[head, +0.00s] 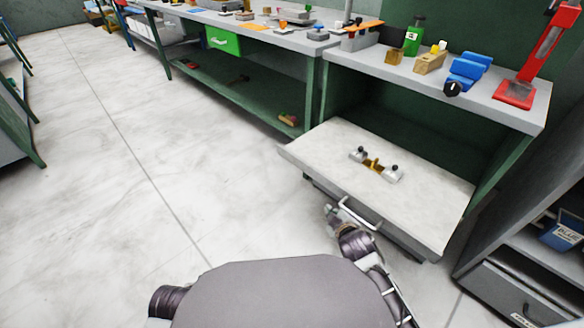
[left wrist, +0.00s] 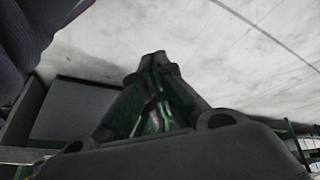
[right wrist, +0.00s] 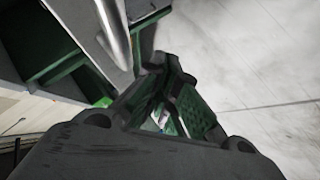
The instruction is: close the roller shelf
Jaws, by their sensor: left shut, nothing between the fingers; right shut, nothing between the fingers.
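The roller shelf (head: 325,150) is pulled out from under the grey workbench, with a pale top and a metal handle (head: 362,215) along its front. My right gripper (head: 331,210) is shut and empty, close to the left end of the handle; I cannot tell if they touch. In the right wrist view, the shut right gripper (right wrist: 165,68) is beside the handle bar (right wrist: 114,32). My left gripper (left wrist: 155,62) is shut and empty over the floor in the left wrist view; it does not show in the head view.
A metal fixture with a brass-coloured middle (head: 375,165) lies on the shelf. The workbench (head: 400,66) above holds a green bottle, blue part and red press (head: 515,93). A grey drawer cabinet (head: 510,290) stands at right. The floor (head: 150,190) at left is clear.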

